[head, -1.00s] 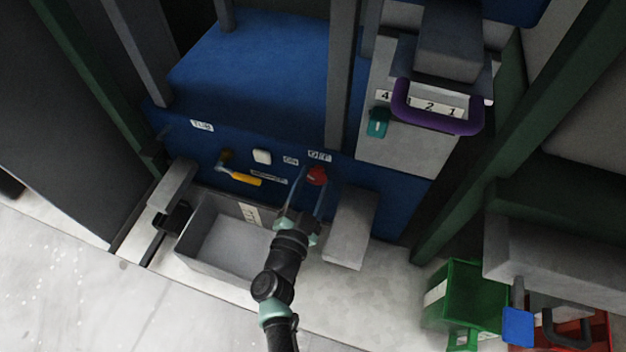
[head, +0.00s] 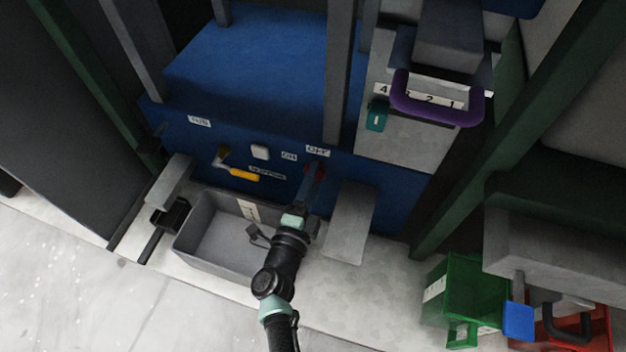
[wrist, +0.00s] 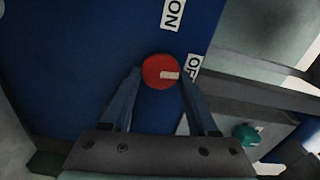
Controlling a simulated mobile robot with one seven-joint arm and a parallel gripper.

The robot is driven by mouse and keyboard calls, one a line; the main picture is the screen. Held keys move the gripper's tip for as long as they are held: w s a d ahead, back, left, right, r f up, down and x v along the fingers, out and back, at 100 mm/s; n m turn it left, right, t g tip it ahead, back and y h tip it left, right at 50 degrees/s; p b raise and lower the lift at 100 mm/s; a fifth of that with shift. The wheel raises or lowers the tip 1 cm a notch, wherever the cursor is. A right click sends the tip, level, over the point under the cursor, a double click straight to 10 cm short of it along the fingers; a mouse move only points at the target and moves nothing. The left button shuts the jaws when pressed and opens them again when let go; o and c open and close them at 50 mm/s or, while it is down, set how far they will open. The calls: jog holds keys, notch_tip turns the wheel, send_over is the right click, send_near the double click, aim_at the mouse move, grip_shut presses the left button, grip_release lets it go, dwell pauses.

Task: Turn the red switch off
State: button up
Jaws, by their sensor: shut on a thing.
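The red switch (wrist: 158,72) is a round red knob with a pale bar mark, on the blue machine front between the ON label (wrist: 172,14) and the partly covered OFF label (wrist: 193,67). Its pale bar points toward the OFF label. My gripper (wrist: 158,80) is shut on the red switch, with one finger on each side of the knob. In the head view, my gripper (head: 312,175) reaches the blue panel (head: 225,140) just below the OFF label, and its fingers hide most of the switch.
A yellow-handled lever (head: 243,174) and a white button (head: 260,152) are left of the switch. A grey bin (head: 215,240) stands below, and a grey block (head: 350,222) juts out at right. A purple handle (head: 437,112) and a teal knob (head: 377,115) are up to the right.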

jog(key=shift+f+m, duration=0.1)
jog(key=shift+m, duration=0.5)
jog(key=o, duration=1.3)
jog(key=shift+o, duration=0.2)
jog(key=shift+s, duration=0.1)
jog(key=p+v, duration=0.5)
jog(key=v, duration=0.7)
jog(key=shift+s+p, duration=0.4)
